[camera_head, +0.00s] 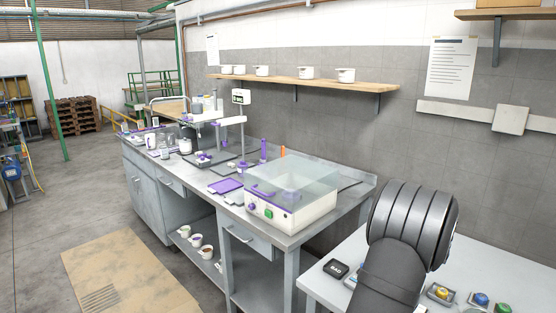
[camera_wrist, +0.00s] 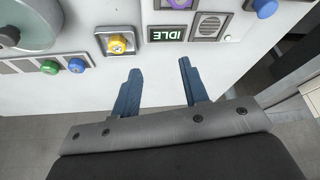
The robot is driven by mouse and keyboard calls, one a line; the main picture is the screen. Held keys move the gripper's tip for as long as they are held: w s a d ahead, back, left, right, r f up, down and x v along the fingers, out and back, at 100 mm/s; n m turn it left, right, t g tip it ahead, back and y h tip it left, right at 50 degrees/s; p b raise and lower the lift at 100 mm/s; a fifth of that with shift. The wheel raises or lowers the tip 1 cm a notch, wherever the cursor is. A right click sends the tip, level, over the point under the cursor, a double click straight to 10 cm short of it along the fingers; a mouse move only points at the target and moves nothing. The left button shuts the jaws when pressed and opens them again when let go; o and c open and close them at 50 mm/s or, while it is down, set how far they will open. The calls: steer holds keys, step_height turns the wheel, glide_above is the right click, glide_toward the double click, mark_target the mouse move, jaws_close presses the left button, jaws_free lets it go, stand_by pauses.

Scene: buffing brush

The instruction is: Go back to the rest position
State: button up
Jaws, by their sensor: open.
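My gripper (camera_wrist: 158,82) shows in the wrist view with its two blue fingers apart and nothing between them. It is above the near edge of a white work surface (camera_wrist: 105,82), with grey floor showing below that edge. In the head view my dark arm stands at the lower right over the white table (camera_head: 490,265), and the gripper itself is out of sight there. No buffing brush can be made out in either view.
A yellow button (camera_wrist: 117,44), an IDLE display (camera_wrist: 168,34), a speaker grille (camera_wrist: 209,26) and a blue knob (camera_wrist: 264,7) lie beyond the fingers. Green (camera_wrist: 50,67) and blue (camera_wrist: 77,65) buttons are at left. A glass-lidded machine (camera_head: 290,196) stands on the metal bench.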

steer(key=shift+m+h, duration=0.3)
steer(key=shift+m, duration=0.3)
steer(key=s+d, duration=0.1)
steer(key=d, duration=0.1)
steer(key=s+d, duration=0.2)
steer(key=shift+s+d+f, duration=0.1)
steer(key=shift+s+d, duration=0.1)
steer(key=shift+d, duration=0.15)
